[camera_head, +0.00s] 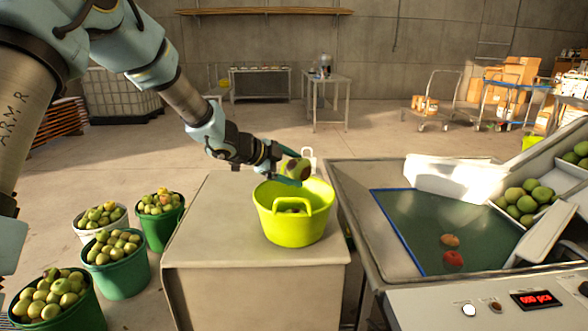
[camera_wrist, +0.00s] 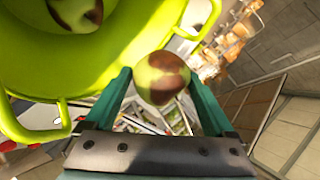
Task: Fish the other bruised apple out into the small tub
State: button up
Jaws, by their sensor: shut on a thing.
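My gripper (camera_head: 291,168) is shut on a bruised apple (camera_head: 299,169), green with a brown patch, held over the back rim of the small lime-green tub (camera_head: 292,229). In the wrist view the apple (camera_wrist: 162,78) sits between the teal fingers, beside the tub's rim (camera_wrist: 30,128). Another green apple with dark bruises (camera_wrist: 75,12) lies inside the tub. The tub stands upright on a grey block-like stand, its handles showing.
A control panel (camera_head: 500,305) is at front right. Buckets of apples (camera_head: 118,270) stand on the floor left of the stand (camera_head: 225,245).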

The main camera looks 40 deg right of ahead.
jog(key=o, duration=1.2)
jog(key=shift+a+r, duration=0.1)
jog(key=shift+a, duration=0.05)
jog(key=v, duration=1)
jog(key=shift+a+r+b, duration=0.2)
jog(key=shift+b, duration=0.2)
jog(key=shift+w, duration=0.15)
